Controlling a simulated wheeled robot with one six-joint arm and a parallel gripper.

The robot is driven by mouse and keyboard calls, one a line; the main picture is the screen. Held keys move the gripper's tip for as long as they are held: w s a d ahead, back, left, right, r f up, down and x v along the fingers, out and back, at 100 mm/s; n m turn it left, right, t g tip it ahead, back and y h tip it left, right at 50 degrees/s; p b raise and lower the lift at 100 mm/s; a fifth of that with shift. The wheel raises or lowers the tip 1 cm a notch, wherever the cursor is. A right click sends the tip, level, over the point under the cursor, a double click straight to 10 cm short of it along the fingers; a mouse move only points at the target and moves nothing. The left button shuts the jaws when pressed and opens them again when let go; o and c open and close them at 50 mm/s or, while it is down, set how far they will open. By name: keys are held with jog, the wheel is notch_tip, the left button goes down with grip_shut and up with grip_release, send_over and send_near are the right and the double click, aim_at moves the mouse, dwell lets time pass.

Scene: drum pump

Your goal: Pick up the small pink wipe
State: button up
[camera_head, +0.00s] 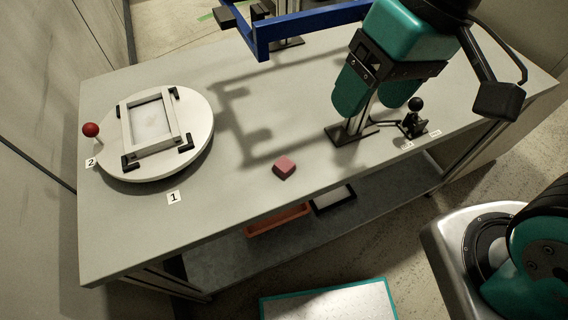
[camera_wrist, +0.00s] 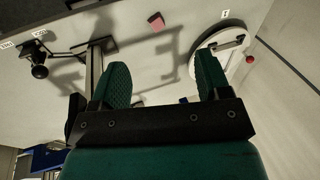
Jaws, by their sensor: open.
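The small pink wipe (camera_head: 284,168) lies on the grey table near its front edge, right of the white turntable. It also shows in the wrist view (camera_wrist: 156,21), at the top, beyond my fingertips. My gripper (camera_head: 369,96) is above the right part of the table, up and right of the wipe in the head view. In the wrist view my gripper's two green fingers (camera_wrist: 162,82) stand wide apart with nothing between them.
A round white turntable (camera_head: 196,148) with a square frame and red knob (camera_head: 90,130) stands at the left. A blue bracket (camera_head: 262,42) stands at the back. A black ball-topped lever (camera_head: 414,118) and post are near my gripper. A lower shelf holds an orange tray (camera_head: 278,221).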

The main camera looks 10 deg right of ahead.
aim_at(284, 163)
jog(key=w+a+f+m+h+b, duration=0.1)
jog(key=w+a+f+m+h, duration=0.2)
jog(key=w+a+f+m, duration=0.85)
jog(key=s+f+m, duration=0.1)
jog(key=f, duration=0.3)
jog(key=s+d+f+p, duration=0.1)
jog(key=f, duration=0.4)
jog(key=s+d+f+m, duration=0.1)
jog(key=f, duration=0.3)
jog(key=shift+s+d+f+m, duration=0.15)
jog(key=shift+d+f+m, duration=0.1)
jog(key=shift+m, duration=0.1)
jog(key=c, duration=1.1)
jog(key=shift+r, duration=0.1)
notch_tip(284, 163, up, 10)
